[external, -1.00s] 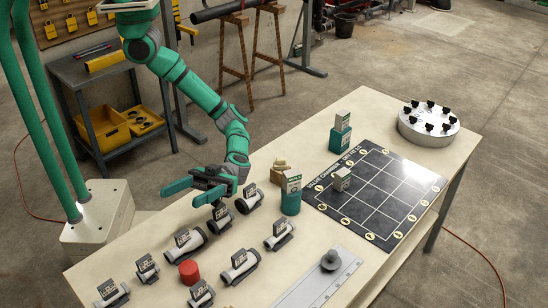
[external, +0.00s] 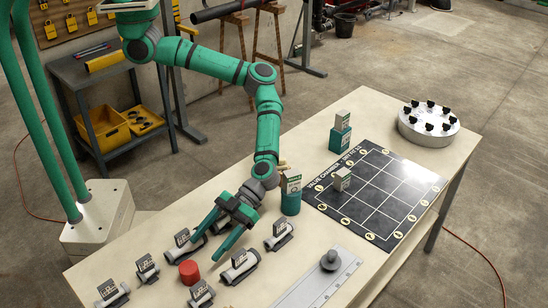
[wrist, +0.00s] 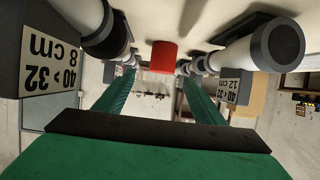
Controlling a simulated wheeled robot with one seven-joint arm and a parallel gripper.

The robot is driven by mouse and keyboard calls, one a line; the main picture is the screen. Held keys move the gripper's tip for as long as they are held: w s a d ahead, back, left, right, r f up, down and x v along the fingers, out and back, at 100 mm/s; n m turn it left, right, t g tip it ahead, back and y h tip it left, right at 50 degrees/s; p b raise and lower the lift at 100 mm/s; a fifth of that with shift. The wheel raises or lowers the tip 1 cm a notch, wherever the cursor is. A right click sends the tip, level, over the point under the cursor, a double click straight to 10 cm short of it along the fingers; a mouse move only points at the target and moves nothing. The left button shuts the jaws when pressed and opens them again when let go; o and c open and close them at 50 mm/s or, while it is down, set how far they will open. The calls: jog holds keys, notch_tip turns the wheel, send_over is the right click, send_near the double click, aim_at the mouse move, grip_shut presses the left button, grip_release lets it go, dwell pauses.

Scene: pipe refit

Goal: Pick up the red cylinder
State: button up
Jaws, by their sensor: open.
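The red cylinder (external: 189,272) stands upright on the table among white pipe fittings in the external view. In the wrist view the red cylinder (wrist: 163,57) shows at the upper middle, beyond and between my two green fingers. My gripper (external: 204,246) is open and empty, low over the table, with its fingers pointing toward the cylinder. The cylinder is apart from the fingers. In the wrist view my gripper (wrist: 160,95) has its fingers spread, with fittings on both sides.
A labelled pipe fitting (external: 240,266) lies right of the cylinder, and another fitting (external: 202,294) lies in front of it. More fittings stand around. A green canister (external: 291,201) stands close to my wrist. A dark grid board (external: 375,193) lies to the right.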

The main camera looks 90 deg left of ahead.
aim_at(193, 264)
jog(key=x, duration=0.9)
jog(key=shift+d, duration=0.5)
jog(key=shift+r, duration=0.15)
grip_shut()
jog(key=shift+w, duration=0.1)
